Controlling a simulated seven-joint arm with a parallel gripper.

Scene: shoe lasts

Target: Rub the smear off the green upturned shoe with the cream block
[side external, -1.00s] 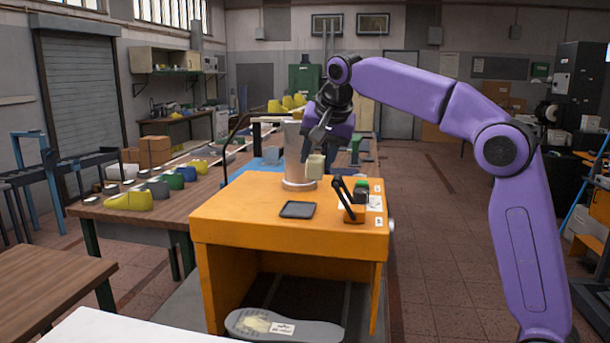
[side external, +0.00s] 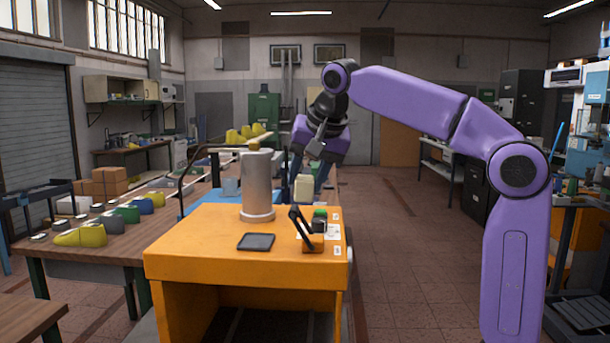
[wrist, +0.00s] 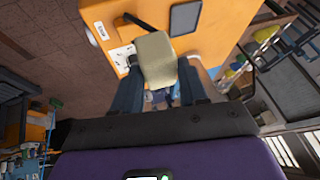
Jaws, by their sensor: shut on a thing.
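My gripper (side external: 304,178) points down over the far right part of the orange bench, with its two dark blue fingers shut on the cream block (side external: 304,189). In the wrist view the cream block (wrist: 156,60) sits between the fingertips. The block looks raised above the bench top, but contact below it is hard to judge. A green shoe form (side external: 128,214) stands in the row on the wooden table at left. A small green thing (side external: 320,212) shows beside the black jointed stand. I cannot tell which, if either, is upturned, and I see no smear.
The orange bench (side external: 190,247) holds a tall grey cylinder (side external: 257,185) left of the block, a flat black pad (side external: 256,242) in front and the black jointed stand (side external: 303,230) at right. Yellow shoe forms (side external: 88,235) line the wooden table. The bench's front left is clear.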

